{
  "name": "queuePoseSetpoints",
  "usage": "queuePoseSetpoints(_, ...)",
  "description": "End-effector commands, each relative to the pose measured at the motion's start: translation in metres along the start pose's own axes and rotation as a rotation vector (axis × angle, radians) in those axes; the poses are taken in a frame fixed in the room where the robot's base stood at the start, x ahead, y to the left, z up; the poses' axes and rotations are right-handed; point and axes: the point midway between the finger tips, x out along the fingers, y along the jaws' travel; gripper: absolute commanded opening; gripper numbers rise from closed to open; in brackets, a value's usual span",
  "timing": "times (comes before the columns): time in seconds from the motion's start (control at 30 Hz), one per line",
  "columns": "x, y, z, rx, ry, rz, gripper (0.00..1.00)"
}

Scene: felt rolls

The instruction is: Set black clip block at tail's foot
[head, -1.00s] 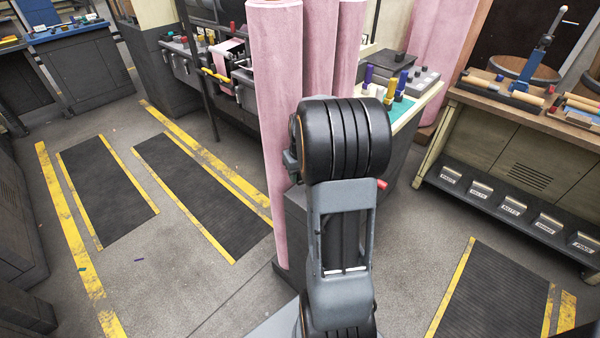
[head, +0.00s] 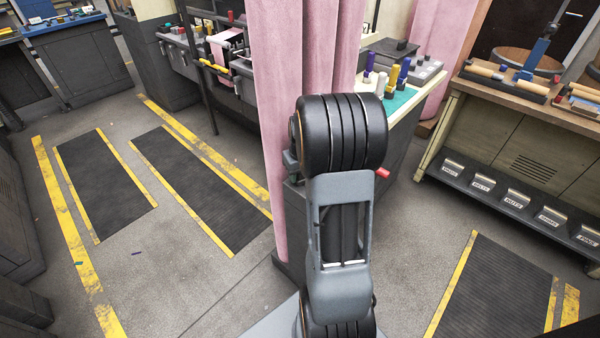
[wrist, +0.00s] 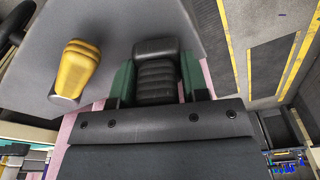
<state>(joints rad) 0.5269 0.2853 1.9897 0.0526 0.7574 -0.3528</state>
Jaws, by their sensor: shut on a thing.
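The black clip block (wrist: 157,58) is a dark ribbed block in the wrist view. It sits between the two green fingers of my gripper (wrist: 157,80), which is shut on it. In the head view the arm hides the block and most of the gripper. Tall pink felt (head: 277,140) stands behind the arm in the head view. Pink also shows behind the gripper in the wrist view (wrist: 84,126). I cannot tell which part is the tail, and its foot is mostly hidden by my arm.
A yellow ribbed block (wrist: 80,68) stands on a grey surface (wrist: 115,25) beside the gripper. More coloured blocks stand near a green mat (head: 400,101). A workbench (head: 540,110) with labelled bins is at the right. Open floor (head: 190,285) with dark mats lies left.

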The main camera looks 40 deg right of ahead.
Motion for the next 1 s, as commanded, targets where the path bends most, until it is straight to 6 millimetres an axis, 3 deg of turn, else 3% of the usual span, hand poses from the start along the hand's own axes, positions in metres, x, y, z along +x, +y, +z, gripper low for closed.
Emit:
queuePoseSetpoints(0.87, 0.01, 0.0, 0.001, 0.0, 0.0, 0.0, 0.08)
queuePoseSetpoints(0.9, 0.01, 0.0, 0.001, 0.0, 0.0, 0.0, 0.43)
queuePoseSetpoints(1.0, 0.01, 0.0, 0.001, 0.0, 0.0, 0.0, 0.53)
